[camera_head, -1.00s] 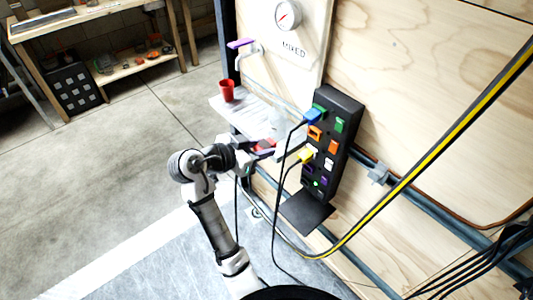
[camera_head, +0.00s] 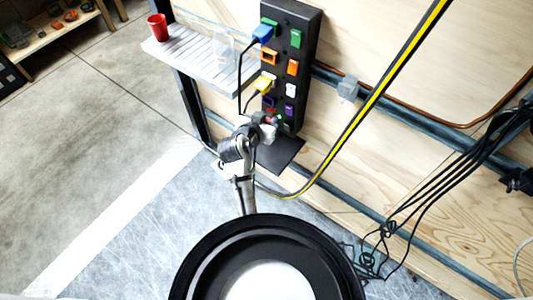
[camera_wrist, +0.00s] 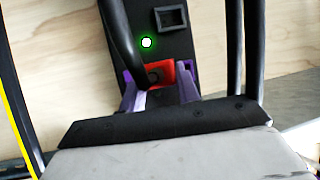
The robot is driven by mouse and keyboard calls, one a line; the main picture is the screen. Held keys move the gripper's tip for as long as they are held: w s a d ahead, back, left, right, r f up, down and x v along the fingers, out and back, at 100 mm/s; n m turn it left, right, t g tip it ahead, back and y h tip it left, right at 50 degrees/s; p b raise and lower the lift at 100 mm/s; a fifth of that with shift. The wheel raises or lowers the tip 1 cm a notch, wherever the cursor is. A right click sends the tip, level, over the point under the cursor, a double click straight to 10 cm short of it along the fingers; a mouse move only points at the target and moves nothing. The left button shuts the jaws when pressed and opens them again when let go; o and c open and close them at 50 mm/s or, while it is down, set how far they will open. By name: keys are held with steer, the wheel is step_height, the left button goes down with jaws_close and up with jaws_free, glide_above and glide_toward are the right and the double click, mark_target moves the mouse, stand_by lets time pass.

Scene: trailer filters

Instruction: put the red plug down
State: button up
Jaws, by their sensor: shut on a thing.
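The red plug (camera_wrist: 156,72) sits between the purple-tipped fingers of my gripper (camera_wrist: 158,82) in the wrist view, with a thick black cable in front of its left side. My gripper is shut on it. In the head view my gripper (camera_head: 268,127) is at the lower end of the black socket panel (camera_head: 281,70), and only a little red shows there. The panel also fills the background of the wrist view (camera_wrist: 181,45). I cannot tell whether the plug touches the panel or sits in a socket.
A red cup (camera_head: 157,27) stands on the grey shelf (camera_head: 200,62) at left. A yellow-black cable (camera_head: 375,95) crosses at right.

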steer(key=m+b, duration=0.1)
steer(key=b, duration=0.2)
steer(key=shift+w+a+r+h, duration=0.1)
steer(key=shift+w+r+h, duration=0.2)
steer(key=shift+h, duration=0.1)
steer(key=shift+r+g+b, duration=0.35)
steer(key=shift+g+b, duration=0.05)
steer(key=shift+b, duration=0.25)
steer(key=shift+s+r+m+g+h+b, duration=0.4)
steer(key=shift+s+r+m+h+b, duration=0.3)
steer(key=shift+b, duration=0.5)
step_height(320, 180, down, 20)
steer(key=shift+w+r+b, duration=0.1)
steer(key=shift+r+b, duration=0.1)
steer(key=shift+b, duration=0.15)
steer(key=shift+f+b, duration=0.5)
steer(key=shift+b, duration=0.05)
steer(key=o, duration=1.1)
steer(key=shift+c, duration=0.2)
